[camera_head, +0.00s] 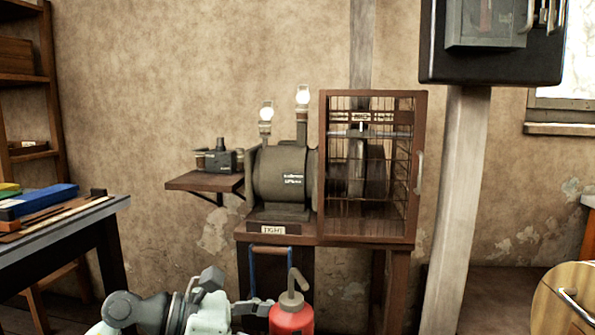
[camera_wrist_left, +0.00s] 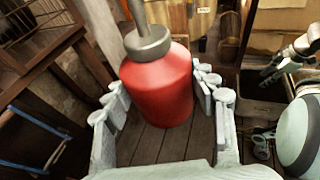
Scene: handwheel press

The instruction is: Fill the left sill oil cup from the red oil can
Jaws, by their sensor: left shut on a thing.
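The red oil can (camera_head: 291,319), with a grey cap and a bent spout, is at the bottom of the head view. My left gripper (camera_head: 258,307) is shut on it. In the left wrist view the can (camera_wrist_left: 158,88) stands between the two grey fingers (camera_wrist_left: 163,105), its spout rising past the top edge. The can looks close to upright. I cannot pick out the left sill oil cup in either view. A grey jointed part at the right of the left wrist view may be my right gripper (camera_wrist_left: 275,70); its fingers are unclear.
A dark drum-shaped machine (camera_head: 282,178) with two bright glass-topped fittings stands on a wooden stand beside a wire cage (camera_head: 418,130). A wall shelf (camera_head: 195,183) holds a small dark device. A bench (camera_head: 98,212) is at left, a post (camera_head: 460,200) at right.

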